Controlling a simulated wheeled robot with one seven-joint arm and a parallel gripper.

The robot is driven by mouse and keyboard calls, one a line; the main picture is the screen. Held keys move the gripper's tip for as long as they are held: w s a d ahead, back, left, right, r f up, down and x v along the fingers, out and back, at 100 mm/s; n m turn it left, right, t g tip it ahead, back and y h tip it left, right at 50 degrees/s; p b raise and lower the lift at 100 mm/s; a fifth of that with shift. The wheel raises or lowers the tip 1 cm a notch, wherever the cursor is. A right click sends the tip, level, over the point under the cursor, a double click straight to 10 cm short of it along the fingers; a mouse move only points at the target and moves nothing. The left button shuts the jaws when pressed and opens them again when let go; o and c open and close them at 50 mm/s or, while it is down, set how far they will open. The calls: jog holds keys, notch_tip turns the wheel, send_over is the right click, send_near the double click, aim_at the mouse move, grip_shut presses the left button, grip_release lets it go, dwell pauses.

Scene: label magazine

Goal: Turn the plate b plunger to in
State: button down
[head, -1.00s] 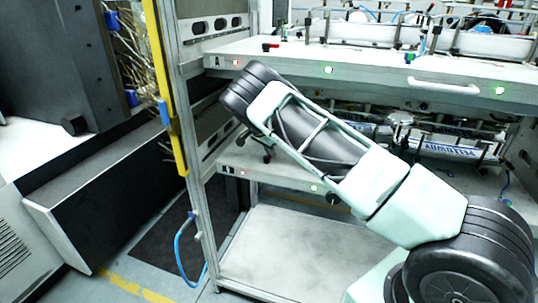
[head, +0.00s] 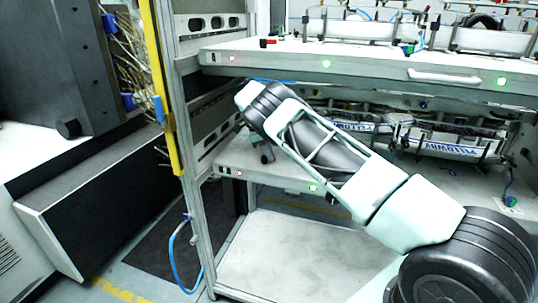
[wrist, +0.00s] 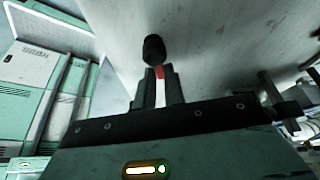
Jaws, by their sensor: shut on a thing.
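In the wrist view my gripper (wrist: 158,86) has its two dark fingers close together around a thin red and white piece. A black knob (wrist: 153,49) stands just beyond the fingertips, in line with the red piece. I take the knob and red piece to be the plunger; its in or out position cannot be told. In the head view my arm reaches to the left end of the rack, between the upper and lower shelves. My gripper is not clearly seen there. A small dark fitting (head: 266,153) shows on the lower shelf's left end.
The upper shelf (head: 375,66) has a red and black fitting (head: 268,43) at its left end and a white handle (head: 444,76). A yellow upright (head: 163,90) and a grey post stand close left of my arm. Cables and bars fill the space behind.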

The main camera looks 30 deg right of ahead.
jog(key=shift+a+m+y, duration=0.15)
jog(key=shift+m+y, duration=0.15)
jog(key=shift+m, duration=0.7)
jog(key=shift+g, duration=0.3)
jog(key=c, duration=1.5)
grip_release()
jog(key=shift+s, duration=0.1)
